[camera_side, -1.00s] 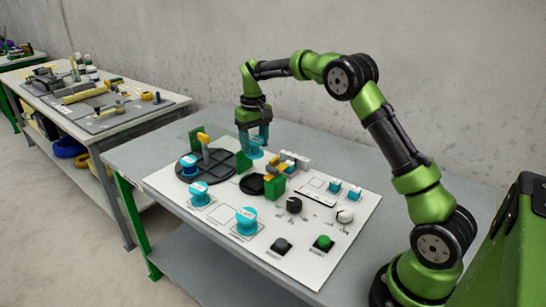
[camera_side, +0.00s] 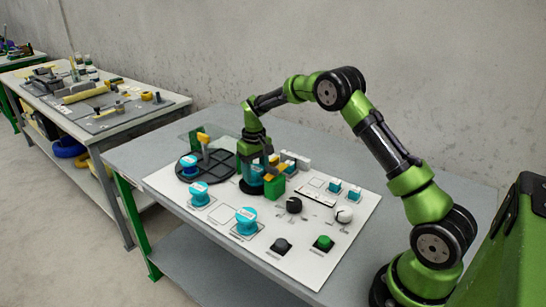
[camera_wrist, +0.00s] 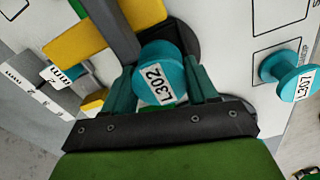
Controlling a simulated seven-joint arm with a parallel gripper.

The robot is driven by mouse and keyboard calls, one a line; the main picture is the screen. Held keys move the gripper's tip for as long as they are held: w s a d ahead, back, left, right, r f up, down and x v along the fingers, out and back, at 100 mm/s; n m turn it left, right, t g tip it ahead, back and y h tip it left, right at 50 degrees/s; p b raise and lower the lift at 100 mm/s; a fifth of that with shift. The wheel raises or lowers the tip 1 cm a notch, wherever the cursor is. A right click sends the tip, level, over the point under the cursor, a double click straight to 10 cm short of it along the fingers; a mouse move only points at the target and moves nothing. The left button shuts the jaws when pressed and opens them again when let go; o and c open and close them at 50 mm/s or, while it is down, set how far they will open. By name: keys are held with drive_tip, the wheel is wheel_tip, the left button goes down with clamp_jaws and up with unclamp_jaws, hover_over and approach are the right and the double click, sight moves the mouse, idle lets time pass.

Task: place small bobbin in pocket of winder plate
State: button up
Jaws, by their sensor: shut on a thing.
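In the wrist view part of a dark round plate (camera_wrist: 186,35) shows behind the bobbin. I cannot tell whether the bobbin touches it or sits in a pocket.
A larger black round plate (camera_side: 222,170) holds a blue bobbin and a yellow-topped lever (camera_side: 203,138). More blue bobbins (camera_side: 199,193) (camera_side: 246,221) stand on the white board. A green block (camera_side: 274,188) is close right of my gripper. Knobs (camera_side: 294,205) and buttons are farther right.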

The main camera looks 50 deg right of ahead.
drive_tip(key=o, duration=1)
drive_tip(key=shift+f, duration=0.15)
drive_tip(key=shift+o, duration=0.2)
